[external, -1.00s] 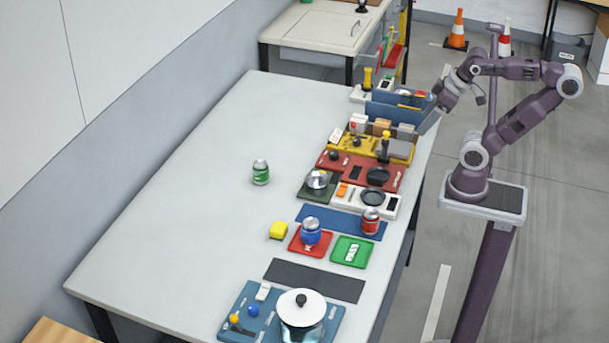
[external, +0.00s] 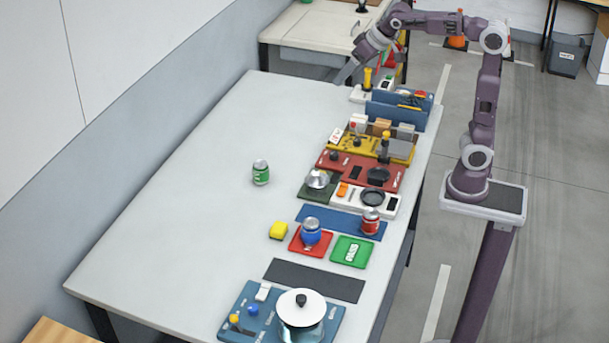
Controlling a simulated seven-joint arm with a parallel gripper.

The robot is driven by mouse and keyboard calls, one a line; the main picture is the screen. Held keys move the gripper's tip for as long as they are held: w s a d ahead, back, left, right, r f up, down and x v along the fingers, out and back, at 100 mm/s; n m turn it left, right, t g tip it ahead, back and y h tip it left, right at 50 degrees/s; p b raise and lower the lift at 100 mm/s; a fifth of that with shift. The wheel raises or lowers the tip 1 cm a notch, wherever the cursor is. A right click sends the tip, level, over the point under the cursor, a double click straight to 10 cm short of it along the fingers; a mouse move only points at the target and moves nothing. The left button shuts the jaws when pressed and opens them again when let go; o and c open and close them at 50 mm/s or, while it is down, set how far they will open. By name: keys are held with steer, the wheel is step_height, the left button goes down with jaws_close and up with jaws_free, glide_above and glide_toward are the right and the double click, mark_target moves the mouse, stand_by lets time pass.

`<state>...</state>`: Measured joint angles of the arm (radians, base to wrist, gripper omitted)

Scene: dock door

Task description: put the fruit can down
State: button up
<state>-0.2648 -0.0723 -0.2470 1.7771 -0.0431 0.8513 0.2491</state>
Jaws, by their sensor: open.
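Three cans stand on the long table, and I cannot read which one is the fruit can. A green can (external: 261,173) stands upright on the bare tabletop, left of the row of boards. A blue can (external: 311,232) stands on a red tray (external: 297,248). A red can (external: 370,221) stands on the right part of a dark blue mat (external: 330,217). My gripper (external: 344,75) is above the far end of the table, well away from all three cans. It is open, with nothing seen in it; its fingers are small in this view.
A lidded pot (external: 301,310) stands on the near blue board. Several boards and blue upright panels (external: 398,113) line the right side. The table's left half is mostly clear.

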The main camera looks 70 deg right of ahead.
steer(key=w+a+f+t+h, duration=0.1)
steer(key=w+a+f, duration=0.15)
steer(key=w, duration=0.95)
steer(key=t+h, duration=0.1)
glide_above(265, 163)
steer(key=s, duration=0.2)
step_height(265, 163, down, 4)
steer(key=f, duration=2.3)
steer(key=shift+a+f, duration=0.2)
steer(key=shift+f, duration=0.1)
steer(key=x, duration=0.5)
steer(key=a+x, duration=0.1)
steer(key=x, duration=0.2)
steer(key=shift+s+a+f, duration=0.1)
steer(key=shift+s+f, duration=0.05)
steer(key=shift+f, duration=0.05)
steer(key=shift+r, duration=0.1)
jaws_close()
